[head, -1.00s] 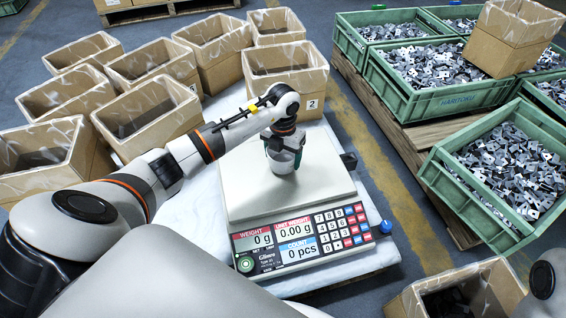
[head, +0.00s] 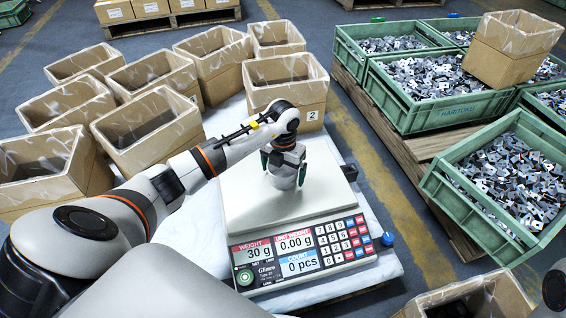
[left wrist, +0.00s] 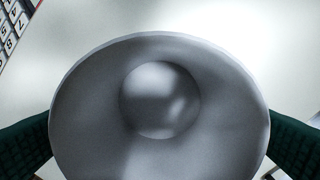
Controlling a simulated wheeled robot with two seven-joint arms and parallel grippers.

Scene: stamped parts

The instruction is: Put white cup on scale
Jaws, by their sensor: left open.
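The white cup (head: 283,178) stands on the pale plate of the scale (head: 240,207) in the head view. The scale's display reads 30 g, with 0.00 g unit weight and 0 pcs. My left gripper (head: 284,173) is open around the cup, with one green finger on each side. In the left wrist view the cup (left wrist: 160,100) fills the middle, seen from above into its round mouth. Green fingers lie at both sides of it, partly hidden by the rim. My right gripper is not seen.
Several cardboard boxes with plastic liners (head: 148,130) stand behind and left of the scale. Green crates of metal parts (head: 500,185) are at the right. A blue knob (head: 388,239) is beside the scale. Another box (head: 470,300) is at the lower right.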

